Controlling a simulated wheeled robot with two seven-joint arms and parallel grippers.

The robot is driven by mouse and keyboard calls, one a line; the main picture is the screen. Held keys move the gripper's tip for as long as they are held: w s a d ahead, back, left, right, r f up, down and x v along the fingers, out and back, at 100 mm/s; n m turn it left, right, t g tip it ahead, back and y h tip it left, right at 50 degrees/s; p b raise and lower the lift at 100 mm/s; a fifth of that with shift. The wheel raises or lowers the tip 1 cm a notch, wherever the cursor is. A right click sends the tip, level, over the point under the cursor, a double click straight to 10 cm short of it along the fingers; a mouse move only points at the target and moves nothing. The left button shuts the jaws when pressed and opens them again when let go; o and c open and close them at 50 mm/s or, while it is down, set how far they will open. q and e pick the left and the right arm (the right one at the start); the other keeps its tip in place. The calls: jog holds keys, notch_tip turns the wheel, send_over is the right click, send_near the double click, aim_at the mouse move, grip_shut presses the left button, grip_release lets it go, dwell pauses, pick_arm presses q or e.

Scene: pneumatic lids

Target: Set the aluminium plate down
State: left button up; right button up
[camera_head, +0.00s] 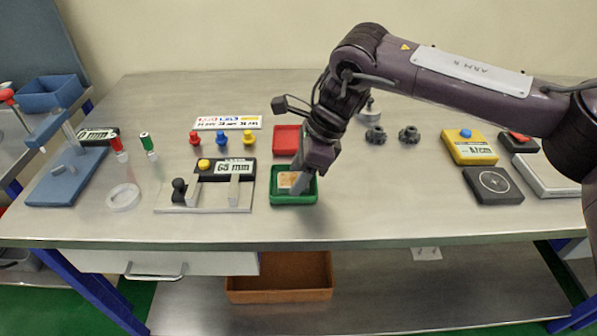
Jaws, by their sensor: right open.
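My right gripper (298,182) reaches down into the green tray (293,200) near the front middle of the table. Its jaws are open, with grey fingers low inside the tray. A small flat piece with a tan-orange face (286,180) lies in the tray beside the fingers. It is probably the aluminium plate, but it is partly hidden and too small to tell. My left gripper is not in view.
A gauge with a 65 mm display (226,168) stands just left of the green tray. A red tray (286,139) lies behind it. Two dark knobs (375,134) and a yellow instrument (469,147) are to the right. The table's front right middle is clear.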

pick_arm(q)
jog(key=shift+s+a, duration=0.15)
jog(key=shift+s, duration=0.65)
pick_arm(e)
jog(key=v, duration=1.2)
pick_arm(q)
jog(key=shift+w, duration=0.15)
pick_arm(e)
jog(key=shift+r, duration=0.1)
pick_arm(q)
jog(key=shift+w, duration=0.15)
pick_arm(e)
jog(key=shift+s, duration=0.1)
